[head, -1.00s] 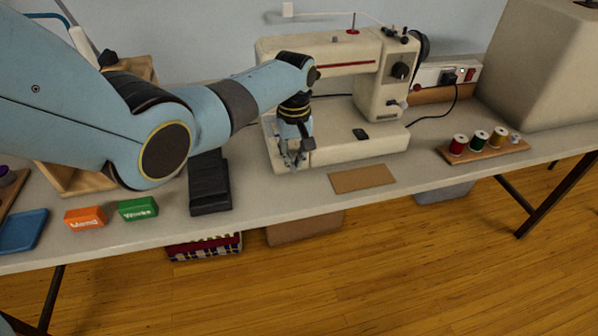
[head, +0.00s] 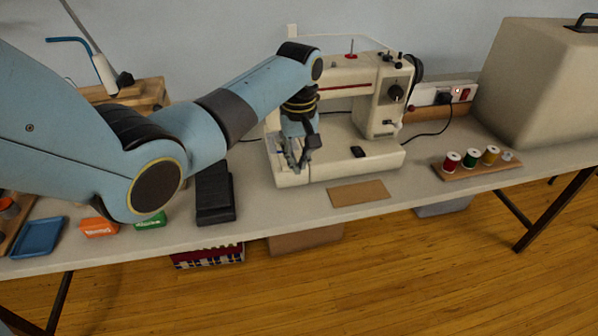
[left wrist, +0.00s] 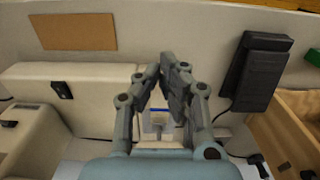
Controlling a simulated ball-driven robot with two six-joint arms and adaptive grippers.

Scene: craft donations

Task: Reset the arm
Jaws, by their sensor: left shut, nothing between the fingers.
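My left arm reaches in from the left in the head view. My left gripper (head: 299,165) hangs in front of the cream sewing machine (head: 345,152), over its left end. The gripper is shut and empty. In the left wrist view the fingers (left wrist: 165,62) meet at their tips, with the machine's cream body (left wrist: 85,88) around and below them. I cannot tell whether the fingers touch the machine. My right gripper is not in view.
A black foot pedal (head: 214,192) lies left of the machine. A brown card (head: 358,192) lies in front of it. A thread rack (head: 476,166) and a big beige case (head: 545,85) stand right. Orange (head: 99,228) and green (head: 150,221) blocks and a blue tray (head: 38,237) lie left.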

